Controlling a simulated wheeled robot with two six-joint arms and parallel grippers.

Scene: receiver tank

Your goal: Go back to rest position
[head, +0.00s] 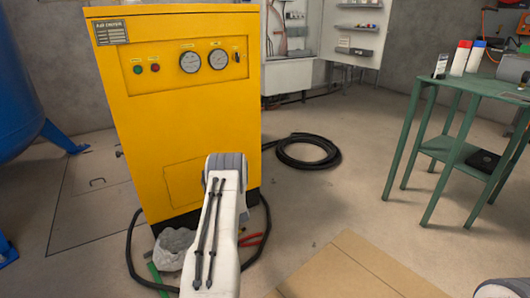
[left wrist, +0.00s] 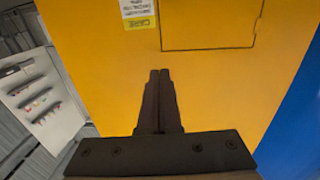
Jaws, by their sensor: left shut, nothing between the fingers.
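My left gripper (left wrist: 160,74) is shut with nothing between its fingers. It points at the yellow front of the air dryer (left wrist: 95,60); how far apart they are I cannot tell. In the head view my left arm reaches forward in front of the dryer (head: 170,110), and its gripper is hidden behind the arm. A pale piece of what looks like my right arm shows at the bottom right corner; its gripper is out of view.
A blue tank (head: 20,90) stands at the left. A black hose coil (head: 308,151) lies on the floor right of the dryer. A green table (head: 470,92) with bottles stands at the right. A cardboard sheet (head: 350,270) lies in front; the middle floor is mostly clear.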

